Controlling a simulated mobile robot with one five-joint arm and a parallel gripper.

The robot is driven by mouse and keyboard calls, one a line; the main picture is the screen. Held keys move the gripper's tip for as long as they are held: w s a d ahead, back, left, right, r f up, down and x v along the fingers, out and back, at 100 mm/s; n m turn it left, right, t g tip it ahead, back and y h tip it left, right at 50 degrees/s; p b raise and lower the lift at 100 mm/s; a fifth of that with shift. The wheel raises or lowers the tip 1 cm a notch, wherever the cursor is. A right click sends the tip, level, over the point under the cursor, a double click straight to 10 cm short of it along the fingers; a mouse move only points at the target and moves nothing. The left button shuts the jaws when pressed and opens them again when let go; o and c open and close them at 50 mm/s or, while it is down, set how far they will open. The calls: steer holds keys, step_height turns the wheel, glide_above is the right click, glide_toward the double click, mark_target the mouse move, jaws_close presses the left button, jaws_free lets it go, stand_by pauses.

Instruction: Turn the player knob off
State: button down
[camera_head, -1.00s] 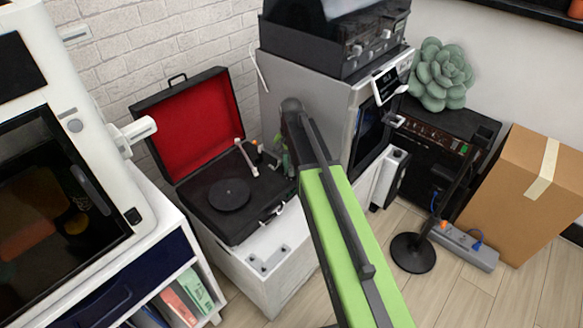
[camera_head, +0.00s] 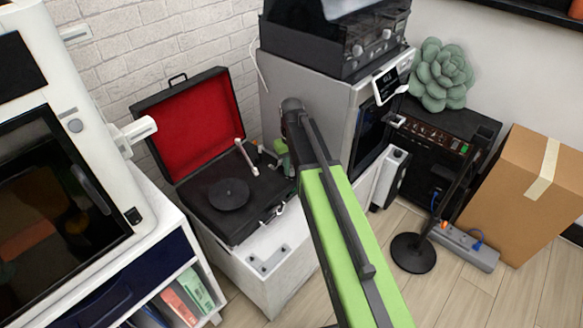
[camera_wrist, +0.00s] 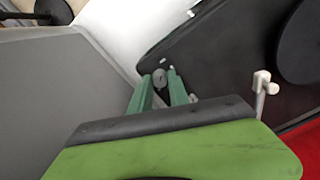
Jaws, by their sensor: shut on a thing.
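The record player (camera_head: 225,190) is an open black case with a red-lined lid, standing on a white cabinet. Its black platter (camera_head: 229,194) and pale tonearm (camera_head: 246,157) show in the head view. In the wrist view the player deck (camera_wrist: 225,50) fills the upper right. My gripper (camera_wrist: 168,82) has green fingers shut on a small grey round knob (camera_wrist: 160,76) at the corner of the deck. In the head view my gripper (camera_head: 283,155) is at the player's right side, mostly hidden behind my arm. The knob's marking cannot be read.
A grey machine (camera_head: 345,100) stands close on the right of the player, with another black device on top. A white enclosure (camera_head: 75,150) stands at the left. A black stand (camera_head: 413,252) and cardboard box (camera_head: 525,195) are on the right floor.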

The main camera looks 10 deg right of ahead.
mark_target(291, 170)
steer(key=shift+a+n, duration=0.1)
steer(key=shift+n, duration=0.2)
steer(key=c, duration=1.3)
jaws_free()
steer(key=shift+o, duration=0.2)
steer(key=shift+r, duration=0.25)
step_height(291, 170, up, 17)
steer(key=p, duration=1.7)
